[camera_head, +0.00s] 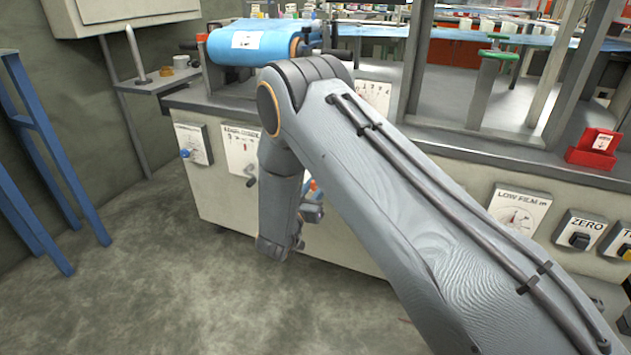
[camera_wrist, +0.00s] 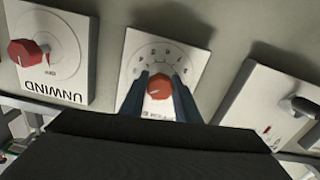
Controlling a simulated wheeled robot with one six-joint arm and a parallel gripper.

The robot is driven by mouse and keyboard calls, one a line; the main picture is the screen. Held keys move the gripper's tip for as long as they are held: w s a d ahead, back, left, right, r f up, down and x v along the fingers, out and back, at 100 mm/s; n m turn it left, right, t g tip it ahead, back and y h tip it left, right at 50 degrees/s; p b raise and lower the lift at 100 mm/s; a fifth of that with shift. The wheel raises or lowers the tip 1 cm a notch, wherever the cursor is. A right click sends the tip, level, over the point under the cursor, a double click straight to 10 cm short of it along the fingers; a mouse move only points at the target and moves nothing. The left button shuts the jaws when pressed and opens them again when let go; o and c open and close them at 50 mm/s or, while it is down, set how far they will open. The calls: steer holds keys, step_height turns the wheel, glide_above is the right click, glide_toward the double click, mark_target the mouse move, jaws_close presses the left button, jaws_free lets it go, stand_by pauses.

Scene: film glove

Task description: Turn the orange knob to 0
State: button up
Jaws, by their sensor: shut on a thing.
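The orange knob (camera_wrist: 160,87) sits on a white dial plate (camera_wrist: 183,58) with a ring of numbers, in the middle of the wrist view. The plate appears upside down or tilted there, and the numbers are too small to read surely. My gripper (camera_wrist: 159,92) has its two dark blue fingers on either side of the knob, shut on it. The lower part of the plate is partly hidden by the fingers and the dark gripper body. In the head view my arm hides the knob; only a bit of orange and blue shows beside the wrist.
In the wrist view, a plate marked UNWIND (camera_wrist: 50,58) with a red knob is at left, and a plate with a dark lever (camera_wrist: 272,105) at right. In the head view, a blue film roll (camera_head: 250,42) lies atop the machine and a blue frame (camera_head: 45,150) stands left. Floor at lower left is clear.

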steer(key=n+p, duration=0.2)
steer(key=n, duration=0.3)
steer(key=shift+s+n+p, duration=0.1)
steer(key=shift+n+p, duration=0.3)
steer(key=n+p, duration=0.1)
steer(key=n, duration=0.4)
steer(key=shift+p, duration=0.35)
steer(key=shift+n, duration=0.4)
steer(key=o, duration=1)
steer(key=shift+o, duration=0.2)
steer(key=p+v, duration=0.1)
steer(key=v, duration=0.6)
steer(key=shift+s, duration=0.3)
steer(key=shift+w+a+r, duration=0.1)
